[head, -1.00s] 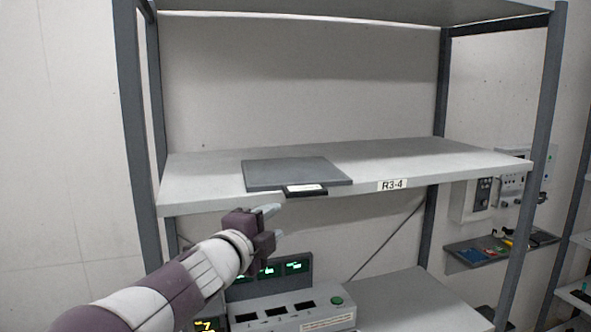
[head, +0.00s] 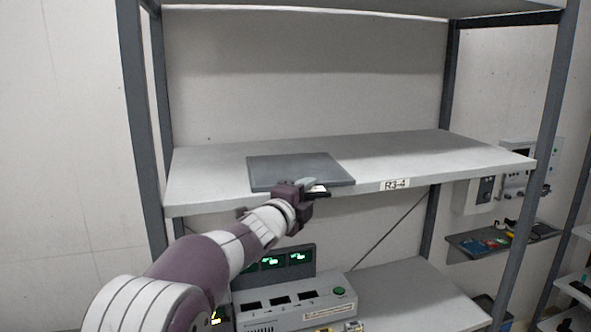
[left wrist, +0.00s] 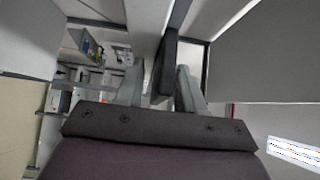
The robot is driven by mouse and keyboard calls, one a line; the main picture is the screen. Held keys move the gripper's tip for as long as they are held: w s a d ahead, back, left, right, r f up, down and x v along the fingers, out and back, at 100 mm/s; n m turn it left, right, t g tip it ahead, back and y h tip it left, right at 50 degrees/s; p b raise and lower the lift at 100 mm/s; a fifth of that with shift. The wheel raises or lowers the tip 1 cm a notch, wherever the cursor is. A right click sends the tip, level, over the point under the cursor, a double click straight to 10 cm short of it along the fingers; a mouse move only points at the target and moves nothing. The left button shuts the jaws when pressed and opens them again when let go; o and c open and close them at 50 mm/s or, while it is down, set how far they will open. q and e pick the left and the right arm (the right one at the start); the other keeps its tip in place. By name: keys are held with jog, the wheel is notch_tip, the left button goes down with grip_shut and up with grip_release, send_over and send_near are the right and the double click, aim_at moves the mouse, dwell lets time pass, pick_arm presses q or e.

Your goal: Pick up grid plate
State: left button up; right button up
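The grid plate (head: 290,167) is a flat dark grey plate lying on the upper shelf. Its small black front tab (head: 325,192) sticks out at the shelf's front edge and is partly hidden by my gripper. My left gripper (head: 309,186) is at this tab, with its pale fingers reaching up to it. In the left wrist view a dark slab, which looks like the tab (left wrist: 165,62), stands between the two pale fingers. Gaps show beside it, so the fingers look open around it. My right gripper is out of view.
The shelf board (head: 430,157) labelled R3-4 is otherwise bare. Grey posts (head: 138,120) flank it. Below stands a grey device (head: 290,308) with green displays and a green button. A small ledge (head: 490,243) with coloured items is at the right.

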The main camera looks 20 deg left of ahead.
pick_arm(q)
jog(key=shift+s+r, duration=0.1)
jog(key=shift+s, duration=0.05)
grip_shut()
jog(key=shift+d, duration=0.1)
